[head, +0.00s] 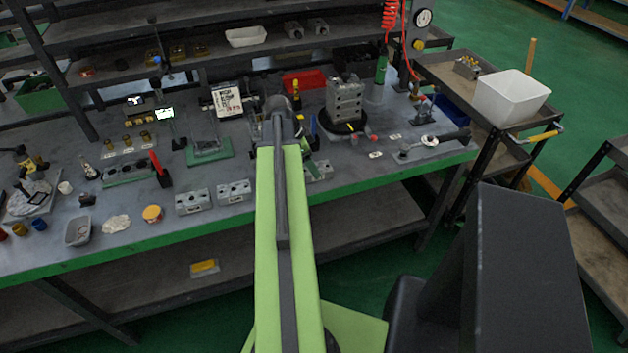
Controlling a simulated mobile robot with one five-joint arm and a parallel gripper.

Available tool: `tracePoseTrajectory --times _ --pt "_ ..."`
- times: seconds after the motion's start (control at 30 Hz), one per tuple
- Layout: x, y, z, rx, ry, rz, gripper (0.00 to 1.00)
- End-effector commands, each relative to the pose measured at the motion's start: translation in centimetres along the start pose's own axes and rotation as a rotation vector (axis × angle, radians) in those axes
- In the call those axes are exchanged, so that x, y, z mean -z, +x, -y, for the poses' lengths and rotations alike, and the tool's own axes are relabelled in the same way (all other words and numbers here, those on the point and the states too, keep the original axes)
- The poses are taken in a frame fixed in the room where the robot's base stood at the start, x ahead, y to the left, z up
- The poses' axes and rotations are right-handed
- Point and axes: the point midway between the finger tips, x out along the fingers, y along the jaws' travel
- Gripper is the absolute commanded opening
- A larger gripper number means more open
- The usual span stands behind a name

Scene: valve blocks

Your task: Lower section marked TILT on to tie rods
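A stack of grey valve sections (345,99) stands upright on a round black base (343,129) at the back right of the bench. Tie rods cannot be made out clearly at this size. Loose grey sections lie on the bench: one section (193,201) and another (234,191) near the front edge left of my arm, and a third (319,170) just right of my arm, partly covered by it. Their markings are too small to read, so I cannot tell which is TILT. My green arm reaches over the bench edge; my gripper is hidden behind it.
The bench (130,250) has a green front edge. A red bin (303,80) is behind the stack. A white tub (508,97) stands on a cart to the right. Tools and small parts crowd the left.

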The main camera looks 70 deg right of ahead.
Motion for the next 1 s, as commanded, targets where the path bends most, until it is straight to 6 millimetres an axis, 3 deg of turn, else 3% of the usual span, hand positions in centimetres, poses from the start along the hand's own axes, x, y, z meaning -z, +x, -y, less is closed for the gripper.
tracePoseTrajectory --times 0.03,0.2,0.47,1.0 --pt "-0.2 1.6 0.1 0.0 0.001 0.0 0.78" --pt "0.0 4.4 0.1 0.0 0.002 0.0 0.78" --pt "0.3 4.2 0.1 0.0 0.001 0.0 0.77" --pt "0.3 4.2 0.1 -0.001 0.001 0.0 0.06"
